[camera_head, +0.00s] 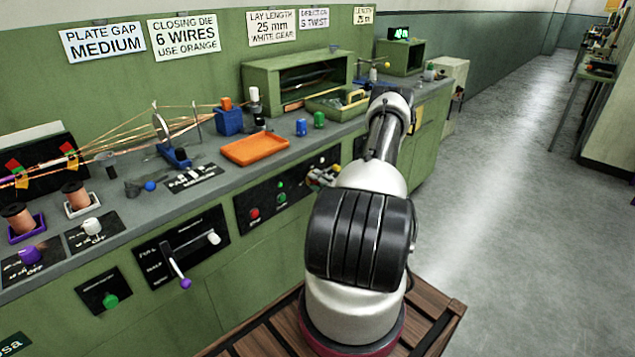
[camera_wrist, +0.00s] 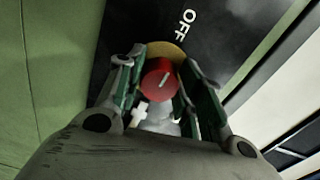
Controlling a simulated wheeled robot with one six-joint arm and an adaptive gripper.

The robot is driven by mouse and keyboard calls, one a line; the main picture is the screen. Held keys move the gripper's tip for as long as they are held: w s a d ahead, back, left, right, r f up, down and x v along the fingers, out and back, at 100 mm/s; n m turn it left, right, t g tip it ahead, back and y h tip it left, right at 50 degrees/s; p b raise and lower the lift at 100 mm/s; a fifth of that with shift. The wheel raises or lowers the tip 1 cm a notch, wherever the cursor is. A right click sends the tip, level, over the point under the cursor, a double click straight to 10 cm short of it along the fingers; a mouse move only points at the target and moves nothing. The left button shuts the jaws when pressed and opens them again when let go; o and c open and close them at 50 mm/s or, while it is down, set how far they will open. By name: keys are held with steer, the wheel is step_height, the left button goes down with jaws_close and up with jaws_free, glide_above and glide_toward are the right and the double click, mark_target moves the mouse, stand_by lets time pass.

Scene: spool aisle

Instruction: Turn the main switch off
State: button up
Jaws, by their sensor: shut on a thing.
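The main switch shows in the wrist view as a red round knob (camera_wrist: 158,78) on a yellow disc (camera_wrist: 166,50), set on a black plate (camera_wrist: 225,45).
Left of my gripper, the front panel holds a red and green button plate (camera_head: 270,198) and a lever plate (camera_head: 182,248) with two levers. An orange tray (camera_head: 254,149) lies on the bench top above. The aisle floor (camera_head: 500,190) at right is clear.

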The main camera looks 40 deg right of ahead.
steer(key=shift+f+n, duration=0.15)
steer(key=shift+n, duration=0.25)
steer(key=shift+s, duration=0.1)
steer(key=o, duration=1)
steer(key=s, duration=1.2)
steer(key=shift+d, duration=0.45)
